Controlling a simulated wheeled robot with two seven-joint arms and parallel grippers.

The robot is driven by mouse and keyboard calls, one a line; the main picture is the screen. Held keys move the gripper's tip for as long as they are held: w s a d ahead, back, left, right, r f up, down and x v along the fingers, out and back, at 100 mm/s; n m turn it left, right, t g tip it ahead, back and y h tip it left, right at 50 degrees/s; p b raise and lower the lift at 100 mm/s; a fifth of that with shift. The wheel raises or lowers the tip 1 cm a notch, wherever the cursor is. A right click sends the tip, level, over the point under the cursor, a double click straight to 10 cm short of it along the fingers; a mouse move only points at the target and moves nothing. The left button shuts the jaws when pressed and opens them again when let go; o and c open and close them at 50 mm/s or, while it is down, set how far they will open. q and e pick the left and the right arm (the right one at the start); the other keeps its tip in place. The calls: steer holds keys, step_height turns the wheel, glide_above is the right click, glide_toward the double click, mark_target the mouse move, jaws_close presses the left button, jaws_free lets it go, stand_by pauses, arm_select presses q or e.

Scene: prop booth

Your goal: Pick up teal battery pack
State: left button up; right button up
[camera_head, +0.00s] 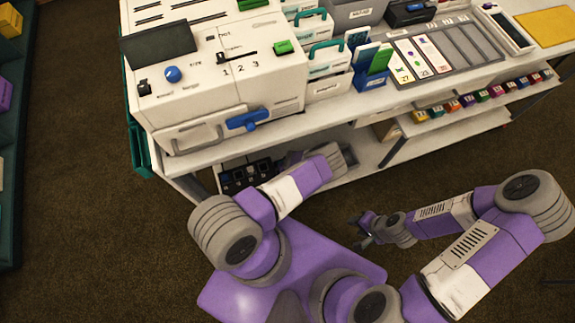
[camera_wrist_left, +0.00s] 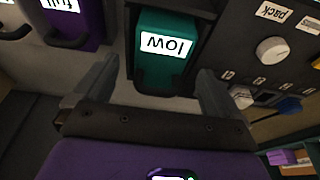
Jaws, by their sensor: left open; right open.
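The teal battery pack (camera_wrist_left: 165,62), with a white label reading LOW upside down, shows in the left wrist view. It sits in a dark slot (camera_wrist_left: 204,40). My left gripper (camera_wrist_left: 158,82) is open, its fingers spread toward either side of the pack's near end. I cannot tell whether either finger touches it. In the head view my left arm reaches under the counter, and I cannot make out its fingers or the pack. My right gripper (camera_head: 367,230) is open and empty above the floor, right of centre in the head view.
A purple pack (camera_wrist_left: 88,24) with a dark handle stands left of the teal one. A panel with a white knob (camera_wrist_left: 272,50) and small switches is to the right. The white counter (camera_head: 350,126) overhangs my left arm. Bare floor (camera_head: 90,230) lies at left.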

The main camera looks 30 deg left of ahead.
arm_select(q)
steer(key=b+x, duration=0.1)
steer(key=x, duration=0.2)
steer(key=shift+r, duration=0.1)
steer(key=shift+c, duration=0.3)
steer(key=shift+w, duration=0.1)
steer(key=c, duration=1.7)
